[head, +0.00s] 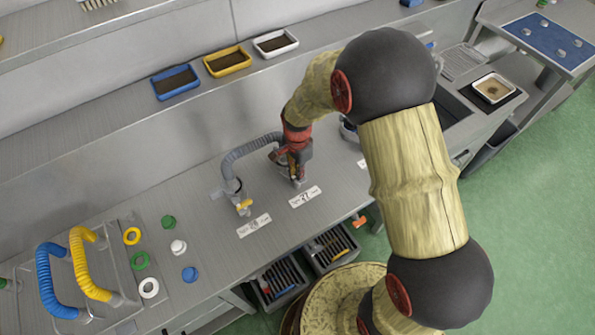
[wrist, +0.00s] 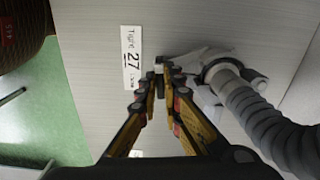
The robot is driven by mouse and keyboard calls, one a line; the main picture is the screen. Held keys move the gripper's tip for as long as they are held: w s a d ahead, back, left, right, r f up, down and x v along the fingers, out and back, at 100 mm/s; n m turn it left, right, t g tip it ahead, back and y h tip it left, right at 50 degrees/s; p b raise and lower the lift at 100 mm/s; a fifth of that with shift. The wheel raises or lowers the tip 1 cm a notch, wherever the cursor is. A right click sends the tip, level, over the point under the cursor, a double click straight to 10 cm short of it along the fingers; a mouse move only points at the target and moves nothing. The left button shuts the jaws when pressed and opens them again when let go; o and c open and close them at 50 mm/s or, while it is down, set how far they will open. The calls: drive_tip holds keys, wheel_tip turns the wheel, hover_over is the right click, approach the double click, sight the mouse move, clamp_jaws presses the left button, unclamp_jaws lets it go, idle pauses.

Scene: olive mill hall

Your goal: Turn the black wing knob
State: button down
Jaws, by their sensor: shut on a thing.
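My gripper (head: 297,181) reaches down to the grey steel counter, just behind the label card marked 27 (head: 305,196). In the wrist view its fingertips (wrist: 159,80) close in on a small dark piece (wrist: 158,67), which I take to be the black wing knob. Most of the knob is hidden by the fingers, so I cannot tell its angle. The card with 27 (wrist: 131,57) lies right beside it. A pale fitting (wrist: 205,85) with a grey ribbed hose (wrist: 265,120) stands close to the right finger.
A yellow-handled valve (head: 244,204) with its hose stands left of my gripper. Loose coloured caps (head: 178,247) and blue and yellow hoses (head: 85,265) are at the left. Trays (head: 228,60) sit on the back shelf. Green floor (head: 530,220) is open at right.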

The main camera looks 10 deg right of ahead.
drive_tip(key=shift+m, duration=0.7)
drive_tip(key=c, duration=2)
unclamp_jaws()
drive_tip(key=shift+o, duration=0.2)
wheel_tip(320, 180, up, 12)
